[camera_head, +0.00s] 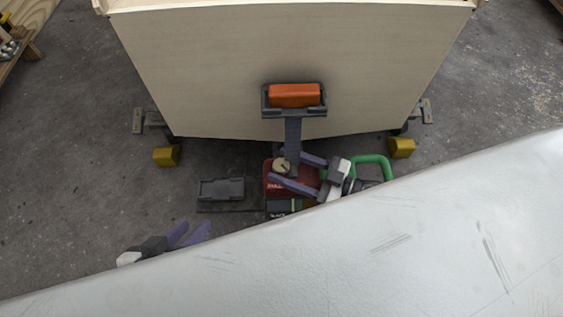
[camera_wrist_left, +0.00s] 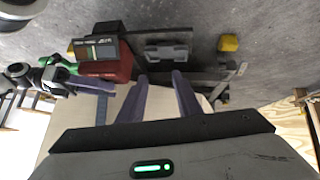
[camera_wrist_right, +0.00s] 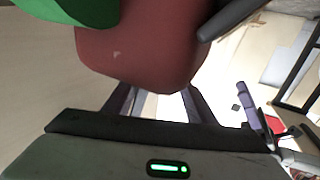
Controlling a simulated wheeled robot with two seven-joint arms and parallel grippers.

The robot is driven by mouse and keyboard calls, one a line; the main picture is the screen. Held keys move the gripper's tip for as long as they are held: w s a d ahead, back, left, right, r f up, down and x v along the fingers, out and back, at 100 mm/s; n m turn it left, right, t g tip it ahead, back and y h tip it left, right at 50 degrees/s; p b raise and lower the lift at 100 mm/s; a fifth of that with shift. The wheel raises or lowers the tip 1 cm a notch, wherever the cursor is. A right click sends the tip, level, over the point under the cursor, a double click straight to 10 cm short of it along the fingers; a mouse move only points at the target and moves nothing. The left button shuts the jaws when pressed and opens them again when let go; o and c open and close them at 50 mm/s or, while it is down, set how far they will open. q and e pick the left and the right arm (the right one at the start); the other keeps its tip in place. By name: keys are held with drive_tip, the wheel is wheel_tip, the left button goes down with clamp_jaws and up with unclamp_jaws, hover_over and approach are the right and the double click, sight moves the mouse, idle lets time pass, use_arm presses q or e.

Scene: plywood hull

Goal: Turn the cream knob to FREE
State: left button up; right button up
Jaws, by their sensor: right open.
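The cream knob (camera_head: 281,166) sits on top of a red box (camera_head: 277,188) below the front of the plywood hull. My right gripper (camera_head: 287,166) is open, with one purple finger on either side of the knob; I cannot tell whether they touch it. The knob's mark and the FREE label are too small to read. The right wrist view shows the red box (camera_wrist_right: 140,50) large and close, with the knob hidden. My left gripper (camera_head: 197,224) is open and empty, low and left of the box. The left wrist view shows its spread fingers (camera_wrist_left: 160,76) and the red box (camera_wrist_left: 108,68).
The plywood hull (camera_head: 200,70) fills the back, with an orange block (camera_head: 294,95) in a dark holder above the box. A green handle (camera_head: 376,160) is right of the box, a dark tray (camera_head: 221,189) left. Yellow blocks (camera_head: 166,156) flank them. A large pale surface covers the foreground.

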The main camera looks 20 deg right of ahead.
sight(319, 185)
drive_tip(key=p+v, duration=0.1)
drive_tip(key=v, duration=0.7)
drive_tip(key=shift+s+d, duration=0.3)
